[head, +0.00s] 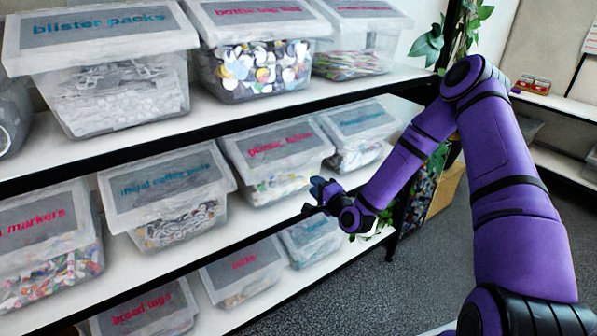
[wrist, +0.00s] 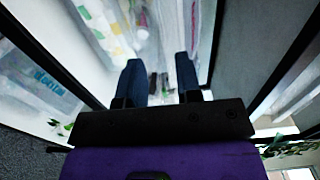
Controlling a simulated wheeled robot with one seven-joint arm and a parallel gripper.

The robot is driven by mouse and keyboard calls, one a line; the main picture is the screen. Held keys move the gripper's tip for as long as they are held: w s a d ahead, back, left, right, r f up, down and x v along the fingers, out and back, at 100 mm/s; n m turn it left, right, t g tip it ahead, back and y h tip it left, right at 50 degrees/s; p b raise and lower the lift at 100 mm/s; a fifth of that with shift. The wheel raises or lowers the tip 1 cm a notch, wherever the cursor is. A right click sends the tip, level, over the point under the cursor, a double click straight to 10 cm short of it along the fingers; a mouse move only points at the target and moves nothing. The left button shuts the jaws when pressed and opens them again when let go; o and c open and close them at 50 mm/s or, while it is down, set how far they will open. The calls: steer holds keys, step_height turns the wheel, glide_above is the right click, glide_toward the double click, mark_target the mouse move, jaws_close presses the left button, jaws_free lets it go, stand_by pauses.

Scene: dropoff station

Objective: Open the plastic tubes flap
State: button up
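On the middle shelf, a clear bin (head: 278,165) has a grey lid panel with pink lettering that seems to start with "plastic"; the rest is too blurred to read. Its lid looks closed, with small coloured items inside. My gripper (head: 318,194) is in front of the shelving, in the picture just below and right of this bin. In the wrist view, my gripper (wrist: 158,82) has its two dark blue fingers apart with nothing held between them. Pale, blurred plastic surfaces lie beyond the fingertips, and I cannot tell which bin they belong to.
A teal-labelled bin (head: 358,130) stands to the right, and a metal coffee pods bin (head: 168,200) to the left. The upper shelf holds a blister packs bin (head: 120,75). Lower bins sit under the middle shelf edge. Grey floor (head: 400,280) is open at right.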

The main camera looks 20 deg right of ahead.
steer(key=x, duration=0.9)
steer(key=shift+w, duration=0.25)
steer(key=shift+a, duration=0.1)
steer(key=shift+c, duration=0.2)
jaws_close()
